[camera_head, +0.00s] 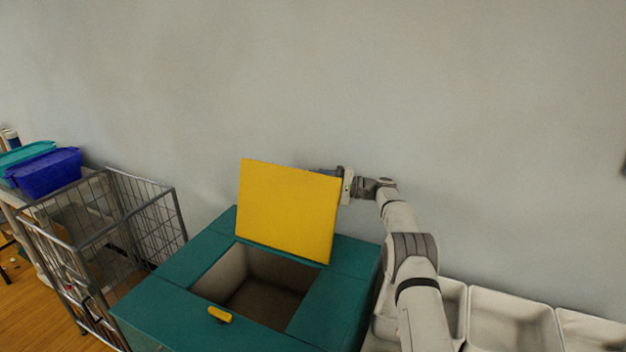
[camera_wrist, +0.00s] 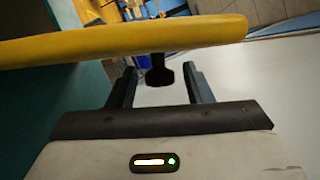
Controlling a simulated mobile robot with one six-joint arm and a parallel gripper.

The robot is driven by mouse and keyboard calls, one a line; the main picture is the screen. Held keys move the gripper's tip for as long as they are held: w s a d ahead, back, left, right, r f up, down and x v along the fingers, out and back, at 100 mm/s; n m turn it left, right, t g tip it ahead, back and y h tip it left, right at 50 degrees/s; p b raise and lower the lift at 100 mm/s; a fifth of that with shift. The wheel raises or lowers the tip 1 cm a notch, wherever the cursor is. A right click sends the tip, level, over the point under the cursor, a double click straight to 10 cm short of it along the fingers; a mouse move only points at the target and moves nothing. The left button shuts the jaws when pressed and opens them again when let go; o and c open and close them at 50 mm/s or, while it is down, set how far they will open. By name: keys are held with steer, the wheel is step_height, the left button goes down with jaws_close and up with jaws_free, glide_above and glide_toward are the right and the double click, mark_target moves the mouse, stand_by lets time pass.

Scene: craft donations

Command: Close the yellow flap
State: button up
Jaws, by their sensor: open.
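The yellow flap (camera_head: 288,210) stands raised, close to upright, at the back edge of the square opening in the teal box (camera_head: 165,312). The opening shows a pale, empty-looking inside. In the wrist view the flap (camera_wrist: 130,40) is seen edge-on across the top, with a dark knob-like part (camera_wrist: 159,72) below it. My gripper (camera_wrist: 160,80) is open, its two dark fingers pointing away from the wrist with the dark part showing between them. In the head view my gripper is behind the flap's upper right, its fingers mostly hidden. I cannot tell whether it touches the flap.
A small yellow piece (camera_head: 220,314) lies at the opening's front rim. A wire cart (camera_head: 150,215) stands left of the box, with blue (camera_head: 45,172) and teal bins beyond it. White trays (camera_head: 510,318) stand at the right. A bare wall is close behind.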

steer(key=shift+a, duration=0.4)
steer(key=shift+c, duration=0.5)
jaws_close()
